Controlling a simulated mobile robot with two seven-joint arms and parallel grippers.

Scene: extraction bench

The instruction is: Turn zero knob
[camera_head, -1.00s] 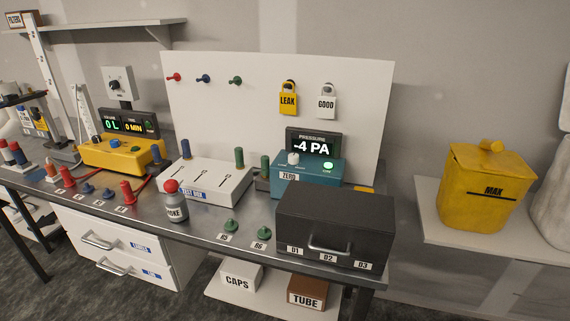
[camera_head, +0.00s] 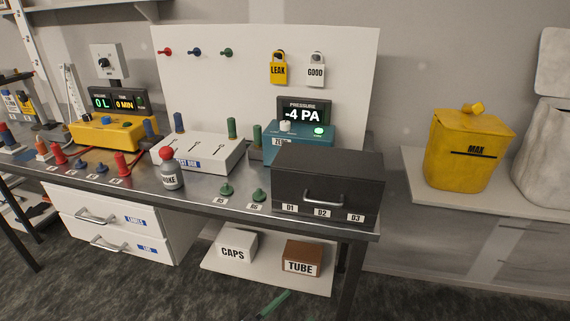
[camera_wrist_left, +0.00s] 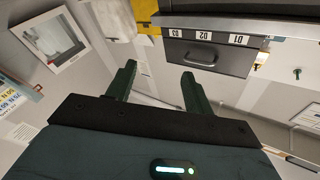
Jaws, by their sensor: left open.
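The teal pressure box (camera_head: 318,145) stands at the back right of the bench, with a small white zero knob (camera_head: 286,127) on its top left, above a ZERO label. A green lit button (camera_head: 319,131) sits to the knob's right. The pressure display (camera_head: 304,114) behind reads -4 PA. The tip of my left gripper (camera_head: 271,304) just enters at the bottom edge, low in front of the bench and far from the knob. In the left wrist view my left gripper (camera_wrist_left: 158,75) is open, with nothing between its fingers. My right gripper is not in view.
A black drawer box (camera_head: 330,175) stands in front of the pressure box and hides part of it. A white test box (camera_head: 198,152), smoke bottle (camera_head: 170,172) and green plugs (camera_head: 227,190) stand to the left. The floor before the bench is clear.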

